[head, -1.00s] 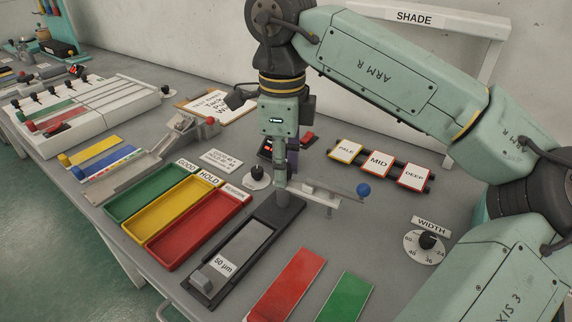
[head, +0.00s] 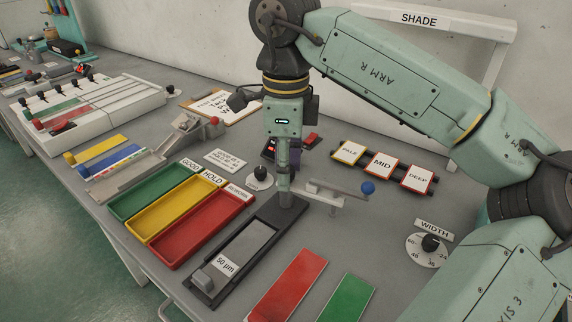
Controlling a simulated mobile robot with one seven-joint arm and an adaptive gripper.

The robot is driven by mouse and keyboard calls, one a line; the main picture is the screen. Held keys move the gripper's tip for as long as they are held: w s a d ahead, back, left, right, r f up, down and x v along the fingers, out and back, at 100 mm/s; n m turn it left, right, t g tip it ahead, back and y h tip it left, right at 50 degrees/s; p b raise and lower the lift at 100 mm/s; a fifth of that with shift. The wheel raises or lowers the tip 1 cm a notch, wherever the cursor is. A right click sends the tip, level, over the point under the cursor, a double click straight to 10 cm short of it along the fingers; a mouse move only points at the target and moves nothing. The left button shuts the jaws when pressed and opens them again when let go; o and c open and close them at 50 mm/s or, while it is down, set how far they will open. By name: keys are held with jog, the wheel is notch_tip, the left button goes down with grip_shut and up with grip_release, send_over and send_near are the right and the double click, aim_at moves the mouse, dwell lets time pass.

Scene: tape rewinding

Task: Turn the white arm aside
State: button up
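The white arm (head: 333,190) is a slim pale bar with a blue ball (head: 368,187) at its right end. It lies level above the table, beside the top of the dark gauge block labelled 50 µm (head: 245,243). My gripper (head: 284,186) points straight down at the bar's left end, over the upper end of that block. The fingers show edge-on as a narrow shape, so I cannot tell their opening or whether they touch the bar.
Green, yellow and red trays (head: 203,228) lie to the left. Red (head: 287,286) and green (head: 346,298) plates lie in front. Pale, mid and deep cards (head: 382,165) stand behind, and a width dial (head: 430,245) is at right. The table between the bar and the dial is clear.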

jog(key=shift+o, duration=0.5)
notch_tip(320, 180, up, 12)
dwell(0.3)
